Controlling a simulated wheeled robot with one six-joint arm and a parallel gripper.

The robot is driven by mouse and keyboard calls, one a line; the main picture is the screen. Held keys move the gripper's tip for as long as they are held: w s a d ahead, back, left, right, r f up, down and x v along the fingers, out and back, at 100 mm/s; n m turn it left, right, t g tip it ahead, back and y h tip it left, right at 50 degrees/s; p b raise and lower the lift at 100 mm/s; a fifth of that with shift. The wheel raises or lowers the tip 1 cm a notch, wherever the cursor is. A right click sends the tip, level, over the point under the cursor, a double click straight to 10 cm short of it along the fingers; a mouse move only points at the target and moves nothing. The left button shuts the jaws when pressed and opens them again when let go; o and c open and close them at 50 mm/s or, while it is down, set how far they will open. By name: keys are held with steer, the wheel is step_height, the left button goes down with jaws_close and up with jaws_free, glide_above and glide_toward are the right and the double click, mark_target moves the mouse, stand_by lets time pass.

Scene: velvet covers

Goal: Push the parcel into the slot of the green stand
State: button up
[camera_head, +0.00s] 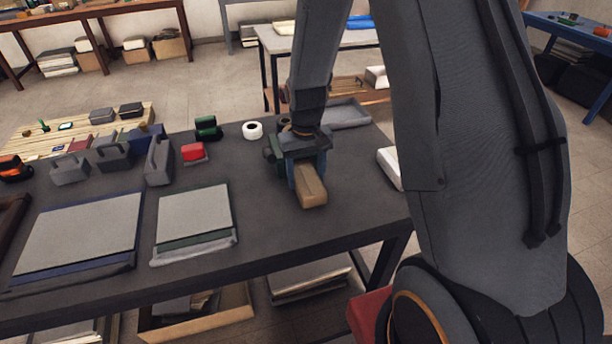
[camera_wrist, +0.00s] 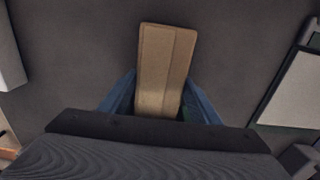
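The parcel (camera_head: 311,188) is a tan, oblong block with a lengthwise band. My gripper (camera_head: 306,172) points down over the dark table, its blue fingers on both sides of the parcel. In the wrist view the fingertips meet the sides of the parcel (camera_wrist: 165,60), and its far end sticks out beyond them. I cannot tell whether it touches the table. A dark green object (camera_head: 272,152), perhaps the green stand, shows just left of my gripper, partly hidden by it. A sliver of green shows beside the right finger in the wrist view. No slot is visible.
Two stacks of flat covers (camera_head: 193,222) lie at the left. A red block (camera_head: 193,152), a white roll (camera_head: 252,130), a green-and-black item (camera_head: 207,128) and grey weights (camera_head: 158,160) stand behind. A grey tray (camera_head: 346,113) and a white box (camera_head: 389,167) are at the right. The table's front middle is clear.

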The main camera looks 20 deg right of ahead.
steer(key=o, duration=0.4)
